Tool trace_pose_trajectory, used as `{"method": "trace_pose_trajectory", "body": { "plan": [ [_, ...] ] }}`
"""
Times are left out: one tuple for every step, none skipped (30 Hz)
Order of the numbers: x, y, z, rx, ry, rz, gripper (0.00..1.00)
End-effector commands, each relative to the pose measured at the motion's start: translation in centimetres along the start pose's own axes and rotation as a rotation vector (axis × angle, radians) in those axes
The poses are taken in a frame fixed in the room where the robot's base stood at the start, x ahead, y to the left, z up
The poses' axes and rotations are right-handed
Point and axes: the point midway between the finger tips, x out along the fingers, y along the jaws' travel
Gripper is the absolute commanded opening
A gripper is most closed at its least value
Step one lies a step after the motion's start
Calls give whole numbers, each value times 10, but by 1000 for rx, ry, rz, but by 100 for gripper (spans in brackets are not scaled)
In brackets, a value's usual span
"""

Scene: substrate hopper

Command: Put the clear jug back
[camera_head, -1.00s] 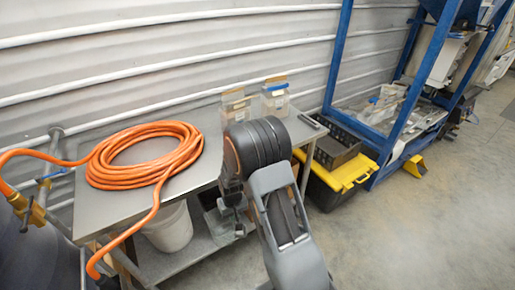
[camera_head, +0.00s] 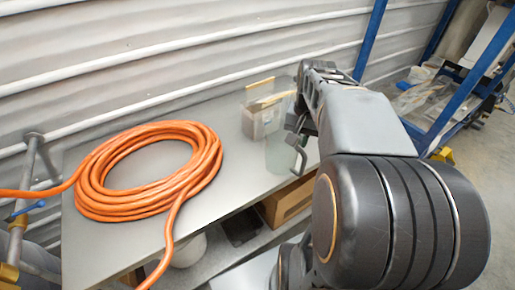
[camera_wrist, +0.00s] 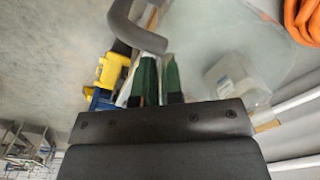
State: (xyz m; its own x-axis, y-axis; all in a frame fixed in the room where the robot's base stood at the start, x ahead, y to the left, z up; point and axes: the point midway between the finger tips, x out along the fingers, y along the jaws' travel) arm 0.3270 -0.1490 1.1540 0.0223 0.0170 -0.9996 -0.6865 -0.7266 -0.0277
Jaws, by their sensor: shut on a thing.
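The clear jug (camera_head: 281,157) shows in the head view as a faint see-through body at the right end of the metal table (camera_head: 245,170), with a grey handle toward my arm. In the wrist view the jug (camera_wrist: 205,40) fills the upper middle, its grey handle (camera_wrist: 136,30) at the upper left. My gripper (camera_wrist: 159,78) has green fingertips near the handle and is shut on the jug. The head view shows the gripper (camera_head: 300,140) partly, beside the jug. The exact grip point and whether the jug's base touches the table are unclear.
A clear bin (camera_head: 262,118) with a tan card stands behind the jug. A coiled orange hose (camera_head: 150,170) covers the table's left part. A cardboard box (camera_head: 287,200) sits below the tabletop. A blue frame (camera_head: 460,110) stands right. Bare tabletop lies between hose and jug.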

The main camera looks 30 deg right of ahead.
Motion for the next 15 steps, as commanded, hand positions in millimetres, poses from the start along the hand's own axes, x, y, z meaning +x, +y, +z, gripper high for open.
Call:
{"method": "trace_pose_trajectory", "body": {
  "plan": [
    [0, -4, -4, 3, -3, 1, 0],
    [2, -8, -7, 5, -5, 1, 0],
    [6, -14, -13, 7, -5, 1, 0],
    [8, -19, -18, 7, -6, 2, 0],
    [12, -24, -23, 8, -7, 2, 0],
    [17, -32, -30, 9, -7, 3, 0],
    [21, -38, -35, 9, -7, 3, 0],
    [25, -43, -40, 11, -7, 3, 0],
    [29, -51, -47, 11, -7, 3, 0],
    [32, -56, -52, 11, -5, 2, 0],
    [36, -61, -56, 12, -6, 3, 0],
    [46, -65, -60, 13, -6, 3, 0],
    [52, -68, -63, 12, -6, 3, 0],
    [58, -71, -65, 12, -6, 2, 0],
    [64, -74, -69, 13, -4, 2, 0]
  ]
}}
